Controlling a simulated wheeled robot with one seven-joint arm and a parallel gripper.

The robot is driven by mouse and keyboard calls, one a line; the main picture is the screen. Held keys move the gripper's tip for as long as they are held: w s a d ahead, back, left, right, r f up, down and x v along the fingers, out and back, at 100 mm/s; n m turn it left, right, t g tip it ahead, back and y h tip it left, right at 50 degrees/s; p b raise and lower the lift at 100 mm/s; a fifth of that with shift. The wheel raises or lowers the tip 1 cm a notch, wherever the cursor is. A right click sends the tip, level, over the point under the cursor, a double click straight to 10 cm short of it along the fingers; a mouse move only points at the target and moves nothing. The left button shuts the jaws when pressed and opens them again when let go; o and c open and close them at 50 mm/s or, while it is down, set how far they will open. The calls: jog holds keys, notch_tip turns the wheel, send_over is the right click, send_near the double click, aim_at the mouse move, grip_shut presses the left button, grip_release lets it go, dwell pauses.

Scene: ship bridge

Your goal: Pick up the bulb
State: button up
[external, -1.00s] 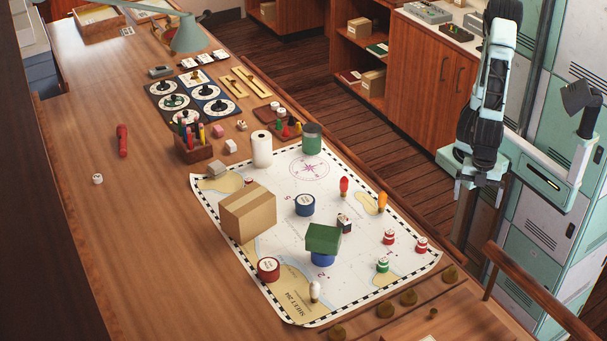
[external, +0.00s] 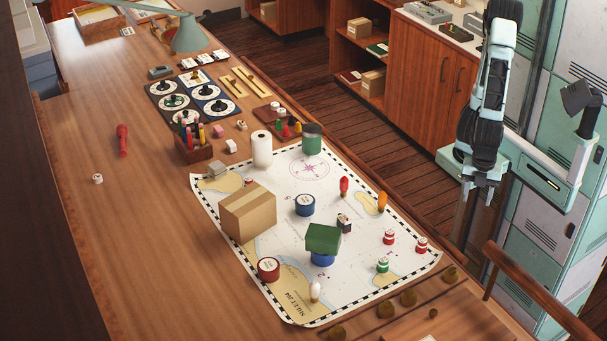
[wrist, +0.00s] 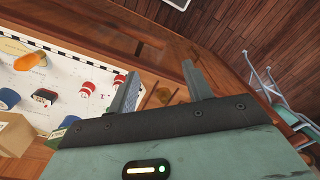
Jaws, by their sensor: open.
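The orange bulb also shows at the left of the wrist view (wrist: 28,61). I cannot tell which bulb is meant. My gripper (external: 479,199) is open and empty, off to the right of the table and apart from all bulbs. In the wrist view its two fingers (wrist: 160,82) stand wide apart with nothing between them.
A cardboard box (external: 247,213), a green block (external: 323,239) on a blue round container, a white roll (external: 262,149) and several red and green round pieces stand on the chart. A wooden rail (external: 540,295) lies at the lower right. The table's left side is mostly clear.

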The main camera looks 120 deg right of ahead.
jog(key=m+t+y, duration=1.1)
jog(key=m+t, duration=0.3)
jog(key=m, duration=2.2)
send_near(383, 195)
jog(key=w+a+f+p, duration=0.2)
jog(key=w+p, duration=0.1)
jog(key=shift+a, duration=0.3)
jog(key=p+x, duration=0.1)
jog(key=x, duration=0.2)
jog(key=p+x, duration=0.1)
jog(key=shift+w+a+r+p, duration=0.1)
jog(key=shift+w+r+p, duration=0.2)
jog(key=shift+w+r, duration=0.05)
jog(key=shift+w+a+f, duration=0.1)
jog(key=shift+w+a, duration=0.1)
jog(key=shift+w, duration=0.05)
